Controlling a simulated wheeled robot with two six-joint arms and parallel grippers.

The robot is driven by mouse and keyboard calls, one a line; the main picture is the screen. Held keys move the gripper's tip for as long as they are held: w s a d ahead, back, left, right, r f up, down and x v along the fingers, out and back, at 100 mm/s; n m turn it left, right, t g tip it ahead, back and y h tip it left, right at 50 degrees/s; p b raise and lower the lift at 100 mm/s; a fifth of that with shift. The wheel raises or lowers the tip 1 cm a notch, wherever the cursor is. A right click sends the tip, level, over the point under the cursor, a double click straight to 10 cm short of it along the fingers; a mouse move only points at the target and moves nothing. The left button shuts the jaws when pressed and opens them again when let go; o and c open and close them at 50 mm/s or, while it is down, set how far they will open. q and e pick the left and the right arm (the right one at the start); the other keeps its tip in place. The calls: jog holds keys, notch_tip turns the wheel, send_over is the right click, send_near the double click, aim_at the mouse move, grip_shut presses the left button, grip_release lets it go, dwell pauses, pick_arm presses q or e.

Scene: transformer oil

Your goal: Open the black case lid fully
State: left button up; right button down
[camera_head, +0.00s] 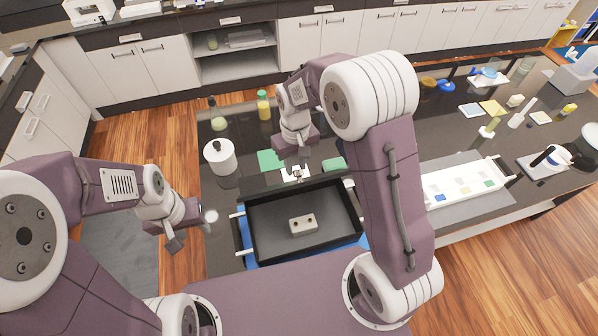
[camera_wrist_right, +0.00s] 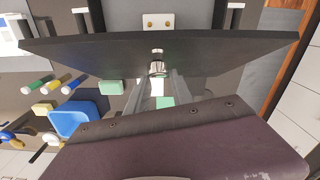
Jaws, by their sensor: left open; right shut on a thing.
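The black case (camera_head: 262,246) stands open on the dark table in the head view, with a pale block (camera_head: 302,225) inside. Its black lid (camera_wrist_right: 90,50) spans the right wrist view as a wide dark panel and appears raised steeply at the case's far side. The block also shows beyond the lid (camera_wrist_right: 157,20). My right gripper (camera_head: 297,172) is at the lid's far side, shut on the small metal lid knob (camera_wrist_right: 157,66). My left gripper (camera_head: 174,233) is open and empty, left of the case, apart from it. The exact lid angle is hard to tell.
A white lidded pot (camera_head: 220,157) and bottles (camera_head: 264,107) stand behind the case to the left. Green blocks (camera_head: 334,164) lie just behind it. A white tray (camera_head: 455,187) is to the right, partly behind my right arm. Blue material (camera_head: 250,262) shows beneath the case.

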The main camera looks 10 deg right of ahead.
jog(key=c, duration=2.1)
grip_release()
jog(key=w, duration=0.3)
jog(key=shift+a+r, duration=0.1)
jog(key=shift+a, duration=0.05)
jog(key=o, duration=0.5)
jog(key=shift+w, duration=0.2)
jog(key=o, duration=0.5)
jog(key=shift+c, duration=0.2)
pick_arm(q)
jog(key=shift+w+f+b, duration=0.25)
jog(key=shift+f+b, duration=0.25)
jog(key=shift+b, duration=0.1)
jog(key=shift+w+f+b, duration=0.2)
jog(key=shift+f+b, duration=0.3)
jog(key=shift+b, duration=0.1)
pick_arm(e)
notch_tip(320, 180, up, 9)
jog(key=s, duration=0.1)
jog(key=shift+d, duration=0.25)
